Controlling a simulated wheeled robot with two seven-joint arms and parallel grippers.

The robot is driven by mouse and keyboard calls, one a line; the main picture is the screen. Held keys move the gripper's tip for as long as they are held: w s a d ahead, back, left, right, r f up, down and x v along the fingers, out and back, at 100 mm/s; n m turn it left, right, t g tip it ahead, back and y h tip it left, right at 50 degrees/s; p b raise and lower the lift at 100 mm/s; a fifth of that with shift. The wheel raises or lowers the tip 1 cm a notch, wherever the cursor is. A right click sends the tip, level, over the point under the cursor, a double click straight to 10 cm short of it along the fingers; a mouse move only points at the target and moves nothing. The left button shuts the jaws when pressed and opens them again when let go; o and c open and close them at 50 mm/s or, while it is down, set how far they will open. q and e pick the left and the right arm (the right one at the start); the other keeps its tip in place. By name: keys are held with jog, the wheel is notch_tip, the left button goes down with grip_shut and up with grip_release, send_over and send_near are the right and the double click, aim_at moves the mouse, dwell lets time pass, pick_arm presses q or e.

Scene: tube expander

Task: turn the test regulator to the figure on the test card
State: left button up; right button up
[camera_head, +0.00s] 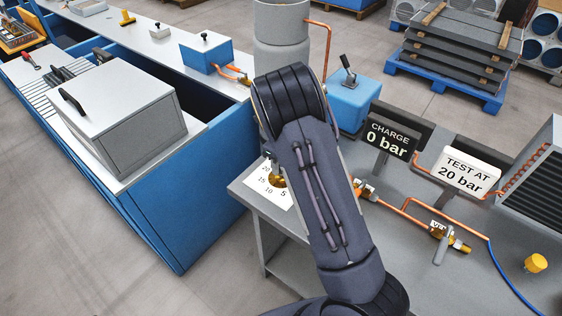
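My arm covers the rest of the dial and knob, so the setting cannot be read. No other gripper shows.
Copper pipe (400,211) and a brass valve with a lever (440,240) lie on the bench, with a yellow knob (536,263) nearby. A grey cylinder (281,35) and blue box (352,100) stand behind. A grey chest (120,115) sits on the blue left bench.

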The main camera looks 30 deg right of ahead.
jog(key=o, duration=1)
jog(key=shift+c, duration=0.2)
notch_tip(320, 180, up, 7)
jog(key=shift+r+b, duration=0.15)
jog(key=shift+b, duration=0.35)
jog(key=shift+r, duration=0.3)
